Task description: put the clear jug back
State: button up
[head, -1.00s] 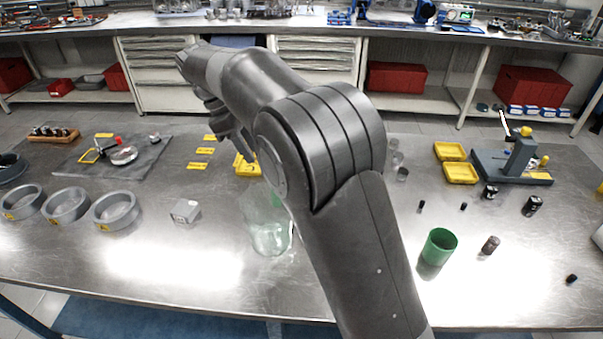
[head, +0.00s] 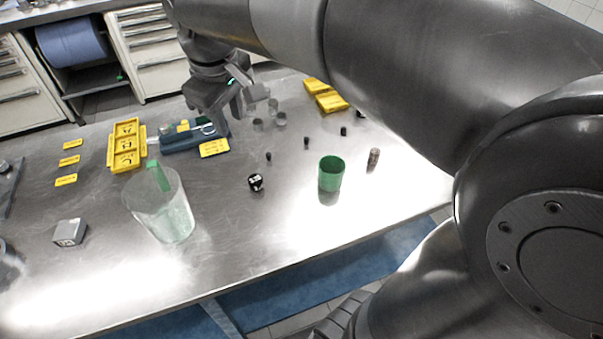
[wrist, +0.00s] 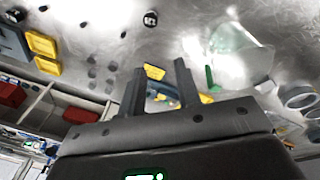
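The clear jug (head: 172,215) stands on the steel table in the left half of the head view, with its green handle (head: 158,176) on the far side. In the wrist view the jug (wrist: 243,62) shows at the upper right. My gripper (head: 240,104) is beyond the jug and to its right in the head view, above the far part of the table. In the wrist view its two fingers (wrist: 160,68) stand apart with nothing between them. The gripper does not touch the jug.
A green cup (head: 331,174) and a small black-and-white container (head: 256,183) stand right of the jug. A grey block (head: 69,232) is to its left. A yellow tray (head: 126,146) and a blue-grey holder (head: 190,138) lie behind it. The table between jug and cup is mostly clear.

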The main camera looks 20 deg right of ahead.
jog(key=s+d+f+m+t, duration=0.1)
jog(key=s+d+f+m, duration=0.2)
jog(key=s, duration=0.3)
jog(key=s+d+f+m+t, duration=0.2)
jog(key=s+d+m, duration=0.2)
jog(key=s, duration=0.3)
jog(key=shift+s+d+f+m+t, duration=0.3)
jog(key=shift+d+f+m, duration=0.1)
jog(key=shift+d, duration=0.35)
jog(key=shift+o, duration=0.2)
dwell(2.0)
